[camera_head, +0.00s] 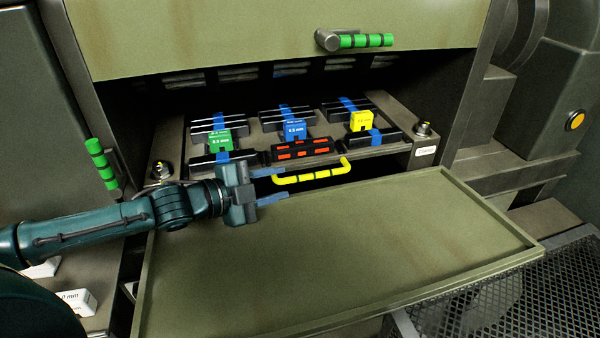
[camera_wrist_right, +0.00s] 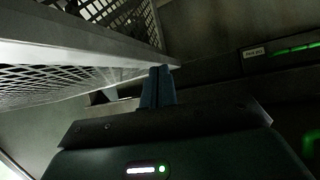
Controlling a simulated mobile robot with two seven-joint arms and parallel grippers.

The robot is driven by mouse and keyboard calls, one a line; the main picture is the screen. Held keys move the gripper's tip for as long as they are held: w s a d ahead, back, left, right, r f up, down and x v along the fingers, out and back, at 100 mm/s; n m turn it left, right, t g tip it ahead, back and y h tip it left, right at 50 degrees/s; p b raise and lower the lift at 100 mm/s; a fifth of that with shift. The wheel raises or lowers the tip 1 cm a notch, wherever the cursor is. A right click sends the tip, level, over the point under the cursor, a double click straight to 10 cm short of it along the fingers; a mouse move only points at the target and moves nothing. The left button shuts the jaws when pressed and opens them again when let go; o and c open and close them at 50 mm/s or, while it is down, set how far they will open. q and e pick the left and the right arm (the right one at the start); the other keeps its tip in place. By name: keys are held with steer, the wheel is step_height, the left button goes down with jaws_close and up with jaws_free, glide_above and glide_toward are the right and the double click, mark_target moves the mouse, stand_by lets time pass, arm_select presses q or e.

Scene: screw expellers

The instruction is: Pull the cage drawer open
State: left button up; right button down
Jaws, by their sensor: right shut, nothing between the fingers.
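The drawer (camera_head: 395,148) holds black bars with blue straps and carries a yellow handle (camera_head: 312,172) on its front. It sits inside the dark opening of the machine. I cannot tell for certain that it is the cage drawer. My left gripper (camera_head: 285,183) comes in from the left with its two blue fingers spread apart. Its fingertips are close to the left end of the yellow handle, and nothing shows between them. My right gripper (camera_wrist_right: 158,72) shows only in the right wrist view, with its blue fingers together and empty.
A fold-down olive flap (camera_head: 400,250) lies below the drawer. An olive cover (camera_head: 250,35) with a green handle (camera_head: 365,41) hangs above. Another green handle (camera_head: 101,163) is at the left. A metal mesh (camera_head: 490,285) is at lower right; mesh (camera_wrist_right: 60,80) also shows near my right gripper.

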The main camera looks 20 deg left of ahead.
mark_target(299, 179)
arm_select(q)
steer(key=p+x, duration=0.1)
steer(key=x, duration=0.5)
steer(key=shift+w+d, duration=0.15)
steer(key=shift+w, duration=0.05)
jaws_close()
steer(key=shift+f, duration=0.1)
